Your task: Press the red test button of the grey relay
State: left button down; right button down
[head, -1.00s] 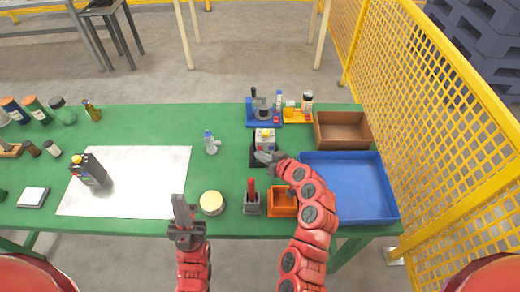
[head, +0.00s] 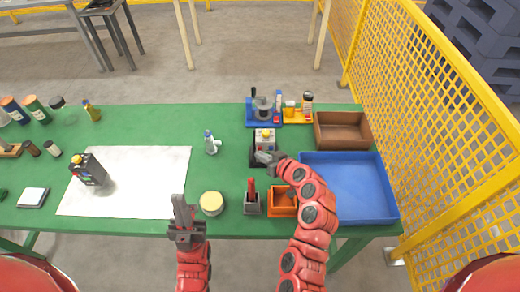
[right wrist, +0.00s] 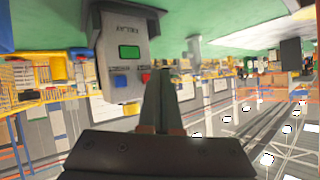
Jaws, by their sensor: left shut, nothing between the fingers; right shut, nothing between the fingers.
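The grey relay (head: 265,138) stands on a dark base on the green table, in front of the blue fixture. In the right wrist view the relay (right wrist: 122,50) appears upside down, with a green panel (right wrist: 129,52), a blue button (right wrist: 120,80) and the red test button (right wrist: 146,78). My right gripper (head: 262,157) is shut and empty at the near side of the relay. Its fingertips (right wrist: 178,73) show just beside the red button; I cannot tell whether they touch it. My left gripper (head: 180,203) is shut and empty over the table's front edge.
A blue tray (head: 386,214), a brown bin (head: 343,145) and an orange bin (head: 283,211) sit around my right arm. A red-handled device (head: 252,204) and a round tin (head: 211,203) stand in front.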

jog(key=shift+w, duration=0.1)
dwell(0.5)
jog(key=shift+w+b, duration=0.35)
jog(key=shift+b, duration=0.1)
jog(key=shift+w, duration=0.3)
jog(key=shift+s+b, duration=0.2)
jog(key=shift+b, duration=0.1)
jog(key=shift+s+r, duration=0.1)
jog(key=shift+s, duration=0.4)
